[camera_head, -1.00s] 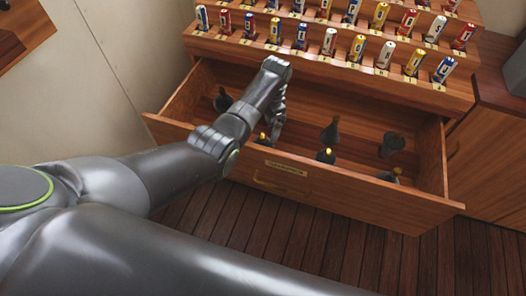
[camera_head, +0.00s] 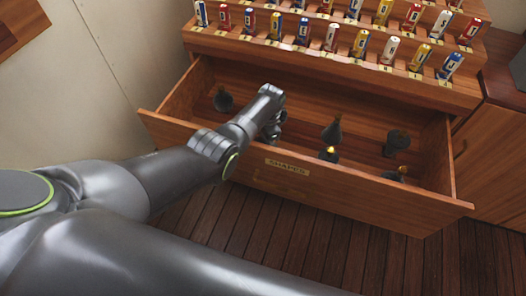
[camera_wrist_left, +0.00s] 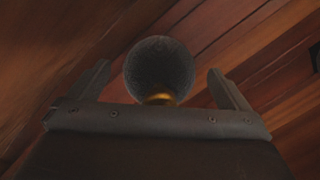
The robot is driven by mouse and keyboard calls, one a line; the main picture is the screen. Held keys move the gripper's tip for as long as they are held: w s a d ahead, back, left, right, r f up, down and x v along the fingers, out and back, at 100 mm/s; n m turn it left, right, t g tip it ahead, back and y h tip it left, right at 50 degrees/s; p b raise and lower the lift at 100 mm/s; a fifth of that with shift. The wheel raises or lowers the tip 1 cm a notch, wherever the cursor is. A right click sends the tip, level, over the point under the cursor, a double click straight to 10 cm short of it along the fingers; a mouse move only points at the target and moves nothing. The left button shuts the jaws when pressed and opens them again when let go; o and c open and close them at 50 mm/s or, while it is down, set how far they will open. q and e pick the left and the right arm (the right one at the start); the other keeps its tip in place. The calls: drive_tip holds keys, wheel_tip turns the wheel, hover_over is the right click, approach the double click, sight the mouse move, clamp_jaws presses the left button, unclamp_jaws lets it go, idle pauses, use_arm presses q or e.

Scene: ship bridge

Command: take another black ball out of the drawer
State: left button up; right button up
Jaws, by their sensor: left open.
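The open drawer (camera_head: 290,180) is marked SHAPES and holds several black shapes. My left gripper (camera_head: 272,130) reaches down into the drawer, left of its middle. In the left wrist view, a black ball (camera_wrist_left: 160,66) with a gold collar below it sits between the two spread fingers of my left gripper (camera_wrist_left: 158,80). Gaps show on both sides of the ball, so the fingers do not appear to grip it. In the head view this ball is hidden by my gripper and arm. My right gripper is not in view.
Other black shapes stand in the drawer: one at the back left (camera_head: 223,99), one near the middle (camera_head: 332,131) and one on the right (camera_head: 396,144). Rows of coloured cylinders (camera_head: 361,43) stand on stepped shelves above. Wooden floor (camera_head: 330,240) is free in front.

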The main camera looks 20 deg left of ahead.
use_arm(q)
drive_tip(key=shift+c, duration=0.3)
drive_tip(key=c, duration=1.4)
